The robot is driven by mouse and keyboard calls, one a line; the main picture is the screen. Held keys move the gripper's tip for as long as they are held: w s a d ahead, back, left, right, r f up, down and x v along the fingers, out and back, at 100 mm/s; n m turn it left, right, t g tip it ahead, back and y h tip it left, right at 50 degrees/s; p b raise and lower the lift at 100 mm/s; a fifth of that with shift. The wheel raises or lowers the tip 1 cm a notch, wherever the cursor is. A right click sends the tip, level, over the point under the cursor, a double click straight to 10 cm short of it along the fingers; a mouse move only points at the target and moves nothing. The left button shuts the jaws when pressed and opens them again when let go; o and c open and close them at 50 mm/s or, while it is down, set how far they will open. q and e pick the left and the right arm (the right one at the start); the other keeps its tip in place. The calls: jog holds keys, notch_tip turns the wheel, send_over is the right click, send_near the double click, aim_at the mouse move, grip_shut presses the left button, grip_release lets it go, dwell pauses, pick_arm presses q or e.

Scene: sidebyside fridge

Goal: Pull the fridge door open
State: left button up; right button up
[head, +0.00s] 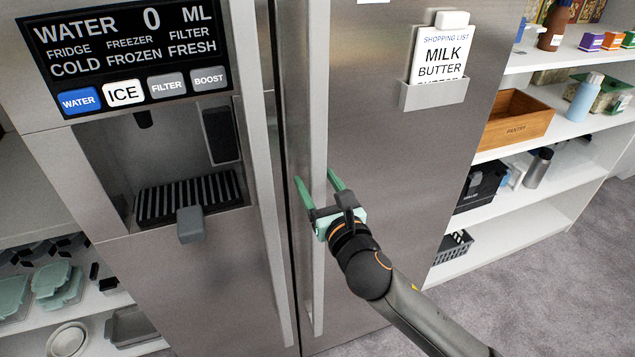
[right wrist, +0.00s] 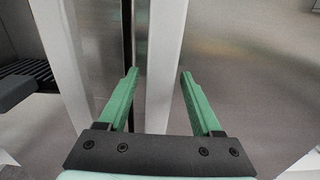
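The steel side-by-side fridge has its right door (head: 400,150) shut, with a long vertical handle (head: 314,95) along its left edge. The left door (head: 180,290) is shut too, with its own handle (head: 262,150) beside the gap. My right gripper (head: 314,176) is open, with its green fingers on either side of the right door's handle. In the right wrist view, the handle (right wrist: 164,60) runs between the two spread fingers (right wrist: 158,74), with a gap visible on the right finger's side. I cannot tell whether the left finger touches it. My left gripper is out of view.
A water dispenser (head: 190,200) is set into the left door. A shopping-list holder (head: 436,92) is on the right door. Shelves with a wooden pantry box (head: 515,120) stand to the right, and shelves with containers (head: 55,285) to the left. Grey carpet (head: 560,290) is clear at lower right.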

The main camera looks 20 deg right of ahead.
grip_shut()
dwell(0.3)
dwell(0.9)
